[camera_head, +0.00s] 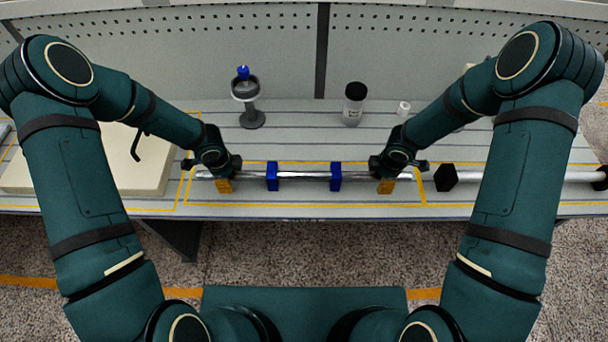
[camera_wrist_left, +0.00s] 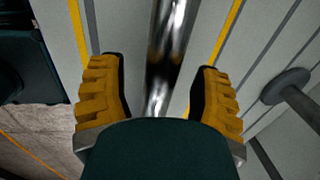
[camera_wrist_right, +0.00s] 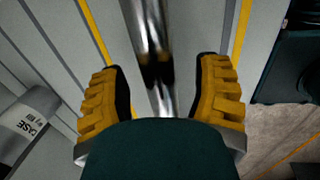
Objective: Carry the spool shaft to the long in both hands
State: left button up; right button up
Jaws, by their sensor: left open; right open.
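The spool shaft (camera_head: 305,175) is a shiny metal rod with two blue blocks (camera_head: 272,176) (camera_head: 335,177) on it, lying left to right along the bench's front part. My left gripper (camera_head: 224,186) is at the rod's left part, outside the left blue block. My right gripper (camera_head: 385,187) is at its right part, outside the right blue block. In the left wrist view the rod (camera_wrist_left: 170,45) runs between the yellow, spread fingers, apart from both. In the right wrist view the rod (camera_wrist_right: 150,40) likewise runs between open fingers. Whether the rod rests on supports is hidden.
A grey stand with a blue knob (camera_head: 251,102) and a black-capped bottle (camera_head: 354,104) stand behind the rod. A pale block (camera_head: 90,165) is at left. A thicker bar with black ends (camera_head: 520,176) lies at right. The bench's front edge is close.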

pick_arm(q)
grip_shut()
pick_arm(e)
grip_shut()
pick_arm(q)
jog(key=shift+w+r, duration=0.1)
jog(key=shift+r, duration=0.1)
pick_arm(e)
jog(key=shift+w+r, duration=0.1)
jog(key=shift+r, duration=0.1)
